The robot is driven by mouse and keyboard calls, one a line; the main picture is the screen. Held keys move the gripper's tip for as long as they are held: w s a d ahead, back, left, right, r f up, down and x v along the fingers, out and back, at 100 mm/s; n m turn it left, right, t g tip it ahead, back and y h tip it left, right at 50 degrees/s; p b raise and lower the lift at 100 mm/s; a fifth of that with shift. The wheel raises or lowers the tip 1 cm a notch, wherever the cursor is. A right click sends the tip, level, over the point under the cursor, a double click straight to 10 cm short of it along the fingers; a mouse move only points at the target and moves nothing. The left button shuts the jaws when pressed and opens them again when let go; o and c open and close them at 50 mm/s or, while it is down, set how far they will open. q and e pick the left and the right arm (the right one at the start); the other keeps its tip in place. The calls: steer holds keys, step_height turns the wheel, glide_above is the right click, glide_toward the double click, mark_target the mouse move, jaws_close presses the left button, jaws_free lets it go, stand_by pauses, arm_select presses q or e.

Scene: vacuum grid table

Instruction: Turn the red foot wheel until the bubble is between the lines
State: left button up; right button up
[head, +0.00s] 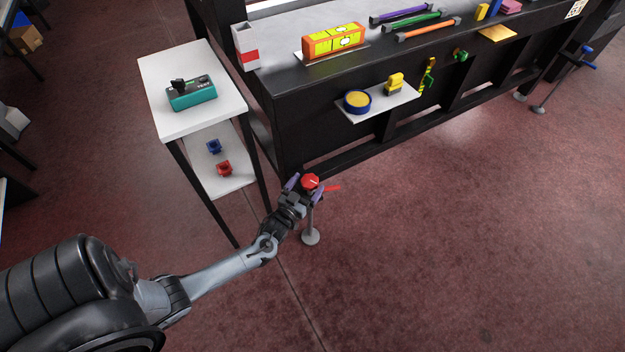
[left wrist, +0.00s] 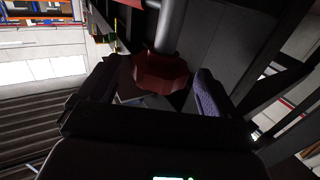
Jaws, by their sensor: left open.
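The red foot wheel (head: 310,182) sits on a grey post with a round foot at the near left corner of the black table. A red pointer sticks out to its right. My left gripper (head: 306,188) is open, with its purple-grey fingers on either side of the wheel. In the left wrist view the wheel (left wrist: 161,73) shows as a dark red faceted knob between the spread fingers, with gaps beside it. The orange level (head: 334,41) with yellow vial windows lies on the table top; its bubble is too small to read against the lines. My right gripper is not in view.
A white side stand (head: 190,119) with a teal tester (head: 192,93) and small blue and red parts is close left of the wheel. A small shelf (head: 377,103) juts from the table front. The floor to the right is clear.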

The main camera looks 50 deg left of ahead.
mark_target(314, 175)
arm_select(q)
steer(key=b+x, duration=0.1)
steer(key=x, duration=0.2)
steer(key=shift+w+a, duration=0.1)
steer(key=shift+w, duration=0.25)
steer(key=shift+w+a, duration=0.1)
steer(key=shift+w, duration=0.1)
steer(key=c, duration=0.9)
steer(key=shift+c, duration=0.2)
